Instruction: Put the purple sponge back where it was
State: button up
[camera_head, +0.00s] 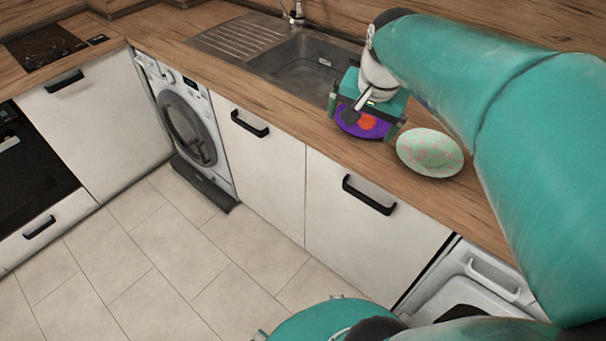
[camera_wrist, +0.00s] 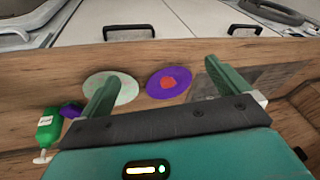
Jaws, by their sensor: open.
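A small purple block, which looks like the purple sponge (camera_wrist: 71,109), lies on the worktop at the left of the wrist view, beside a green bottle (camera_wrist: 47,129). I cannot make it out in the head view, where my arm covers much of the right side. My gripper (camera_wrist: 165,72) is open, with nothing visible between its fingers. In the head view my gripper (camera_head: 362,120) points down over a purple plate with a red-orange centre (camera_head: 347,122). The purple plate (camera_wrist: 154,84) shows between the fingers in the wrist view.
A pale green and pink speckled plate (camera_head: 430,153) lies on the wooden worktop (camera_head: 285,122) to the right of the purple plate. The sink (camera_head: 300,65) is behind and left of my gripper. A wooden wall rises behind it.

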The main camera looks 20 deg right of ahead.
jog(key=s+a+f+n+t, duration=0.1)
jog(key=s+a+n, duration=0.3)
jog(key=a, duration=0.3)
jog(key=s+a+f+n, duration=0.1)
jog(key=s+a+n, duration=0.4)
jog(key=a, duration=0.3)
jog(key=shift+a+t+y, duration=0.25)
jog(key=shift+t+y, duration=0.15)
jog(key=shift+s, duration=0.1)
